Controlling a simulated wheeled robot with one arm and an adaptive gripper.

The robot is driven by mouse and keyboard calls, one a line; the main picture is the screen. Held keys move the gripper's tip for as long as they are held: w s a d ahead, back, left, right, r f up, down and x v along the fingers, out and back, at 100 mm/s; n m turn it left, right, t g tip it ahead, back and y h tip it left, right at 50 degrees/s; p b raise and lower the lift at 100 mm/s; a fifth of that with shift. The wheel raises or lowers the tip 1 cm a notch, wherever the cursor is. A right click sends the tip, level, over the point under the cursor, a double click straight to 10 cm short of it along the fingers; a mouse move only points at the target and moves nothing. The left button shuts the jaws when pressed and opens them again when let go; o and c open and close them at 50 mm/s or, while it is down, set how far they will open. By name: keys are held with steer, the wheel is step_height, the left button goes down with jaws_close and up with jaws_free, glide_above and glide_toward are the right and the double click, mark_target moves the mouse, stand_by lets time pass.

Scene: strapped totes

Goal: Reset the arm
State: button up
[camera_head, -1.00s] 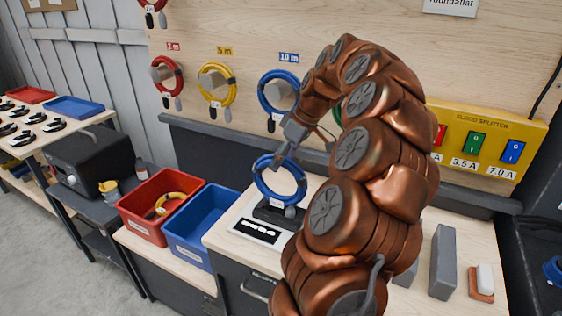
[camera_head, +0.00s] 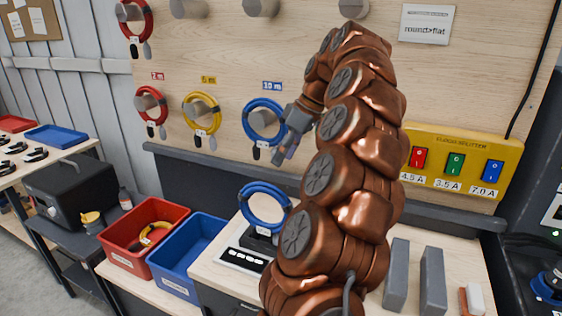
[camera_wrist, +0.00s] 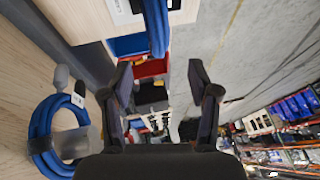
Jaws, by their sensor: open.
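My copper-coloured arm rises in the middle of the head view. My gripper (camera_head: 280,156) hangs in front of the wooden board, above the blue cable coil (camera_head: 247,206) and apart from it. That coil stands upright on a small dark stand on the bench and also shows at the top of the wrist view (camera_wrist: 157,28). In the wrist view my gripper (camera_wrist: 159,70) has its two dark fingers spread, with nothing between them. Part of the arm hides the board's middle.
Another blue coil (camera_head: 249,119) hangs on a peg close beside my gripper. Yellow (camera_head: 187,115) and red (camera_head: 139,106) coils hang further left. A red bin (camera_head: 120,257) and a blue bin (camera_head: 173,274) stand left. A yellow splitter box (camera_head: 507,160) and grey blocks (camera_head: 432,280) are right.

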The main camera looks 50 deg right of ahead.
steer(key=shift+s+d+r, duration=0.1)
steer(key=shift+r, duration=0.2)
steer(key=a+f+g, duration=0.2)
steer(key=a, duration=1.1)
steer(key=a+f+g, duration=0.1)
steer(key=a+f, duration=0.1)
steer(key=a, duration=1.2)
steer(key=s+a+f+m+g+h, duration=0.1)
steer(key=s+a+f, duration=0.3)
steer(key=s+f, duration=0.3)
steer(key=s+a+f+m+g+h, duration=0.1)
steer(key=s+a+f, duration=0.4)
steer(key=s, duration=0.7)
step_height(320, 180, down, 2)
steer(key=shift+s+m+g+h, duration=0.3)
steer(key=shift+s+m+h, duration=0.1)
steer(key=shift+h, duration=0.3)
